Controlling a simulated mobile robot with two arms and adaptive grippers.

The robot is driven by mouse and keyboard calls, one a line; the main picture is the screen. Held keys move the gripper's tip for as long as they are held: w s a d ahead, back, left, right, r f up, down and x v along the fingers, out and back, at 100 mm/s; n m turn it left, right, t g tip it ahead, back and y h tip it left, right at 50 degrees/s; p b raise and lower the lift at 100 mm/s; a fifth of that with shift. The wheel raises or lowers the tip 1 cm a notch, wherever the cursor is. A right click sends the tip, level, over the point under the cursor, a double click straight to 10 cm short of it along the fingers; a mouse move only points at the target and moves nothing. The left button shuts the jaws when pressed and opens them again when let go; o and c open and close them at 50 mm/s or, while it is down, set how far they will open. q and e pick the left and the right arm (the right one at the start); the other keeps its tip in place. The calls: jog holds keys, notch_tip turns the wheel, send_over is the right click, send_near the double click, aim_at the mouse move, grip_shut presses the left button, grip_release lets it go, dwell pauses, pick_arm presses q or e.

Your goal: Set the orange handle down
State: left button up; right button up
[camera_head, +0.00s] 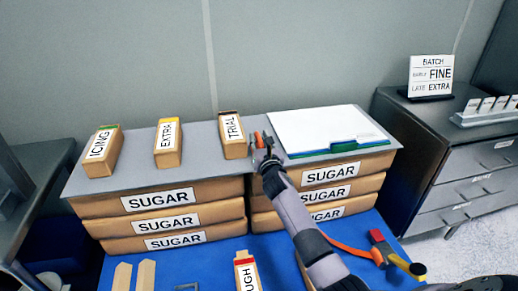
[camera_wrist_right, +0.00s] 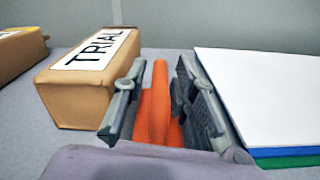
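In the right wrist view the orange handle (camera_wrist_right: 158,105) stands between the two fingers of my right gripper (camera_wrist_right: 162,85). Grey background shows beside the handle near the fingertips, so the fingers look apart around it. In the head view my right gripper (camera_head: 263,148) reaches in from the lower right. The handle's lower end is hidden, so I cannot tell whether it touches the surface. My left gripper is not in view.
The TRIAL box (camera_head: 232,134) is close on the left, and the white board (camera_head: 325,128) on the right. The grey top (camera_head: 140,172) lies over SUGAR packs (camera_head: 160,201). An orange-strapped tool (camera_head: 350,249) lies below.

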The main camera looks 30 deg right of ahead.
grip_shut()
jog(key=shift+r, duration=0.1)
dwell(0.4)
